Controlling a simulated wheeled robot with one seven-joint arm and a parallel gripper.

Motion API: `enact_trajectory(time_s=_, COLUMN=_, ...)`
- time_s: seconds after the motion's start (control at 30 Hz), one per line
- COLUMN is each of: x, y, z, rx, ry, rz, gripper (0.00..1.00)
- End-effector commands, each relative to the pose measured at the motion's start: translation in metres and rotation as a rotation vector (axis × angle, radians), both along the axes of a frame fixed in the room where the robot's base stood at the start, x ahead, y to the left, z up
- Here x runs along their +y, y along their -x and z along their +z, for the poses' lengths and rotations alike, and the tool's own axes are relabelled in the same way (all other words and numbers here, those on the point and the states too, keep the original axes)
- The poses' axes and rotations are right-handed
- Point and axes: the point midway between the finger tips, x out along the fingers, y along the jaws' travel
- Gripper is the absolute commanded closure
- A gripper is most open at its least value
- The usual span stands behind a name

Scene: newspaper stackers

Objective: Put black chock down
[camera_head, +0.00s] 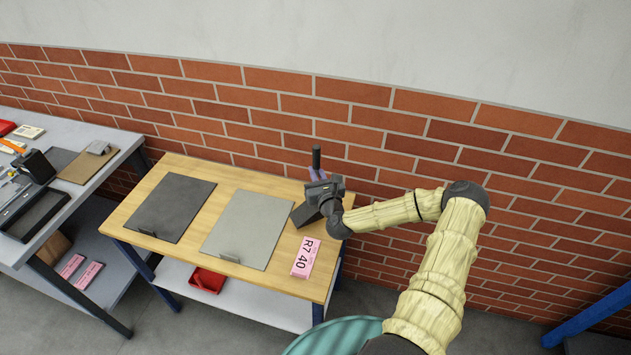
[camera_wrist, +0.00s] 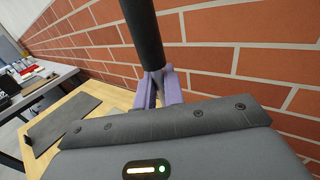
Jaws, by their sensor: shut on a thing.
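The black chock shows as an upright black bar (camera_wrist: 144,32) between the purple fingers in the wrist view. It also shows as a short black post (camera_head: 316,157) against the brick wall in the head view. My gripper (camera_head: 318,174) is shut on it at the right back end of the wooden table (camera_head: 272,183). The purple fingertips (camera_wrist: 157,88) grip its lower part. Its lower end is hidden by the fingers and gripper body, so I cannot tell whether it touches the table.
A dark grey mat (camera_head: 171,207) and a light grey mat (camera_head: 247,229) lie on the wooden table. A dark piece (camera_head: 305,215) is beside my gripper, near a pink R740 label (camera_head: 305,257). The brick wall (camera_head: 240,108) is close behind. A cluttered grey table (camera_head: 82,137) stands left.

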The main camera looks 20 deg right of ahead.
Motion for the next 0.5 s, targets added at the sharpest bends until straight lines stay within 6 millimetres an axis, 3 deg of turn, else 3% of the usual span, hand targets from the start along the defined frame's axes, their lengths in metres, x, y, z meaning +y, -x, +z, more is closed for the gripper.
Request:
enact_trajectory(time_s=0.3, x=-0.008, y=0.001, z=-0.033, rx=0.000, ry=0.000, rz=-0.013, gripper=1.00)
enact_trajectory(time_s=0.5, x=-0.004, y=0.001, z=-0.035, rx=-0.002, ry=0.000, rz=-0.006, gripper=1.00)
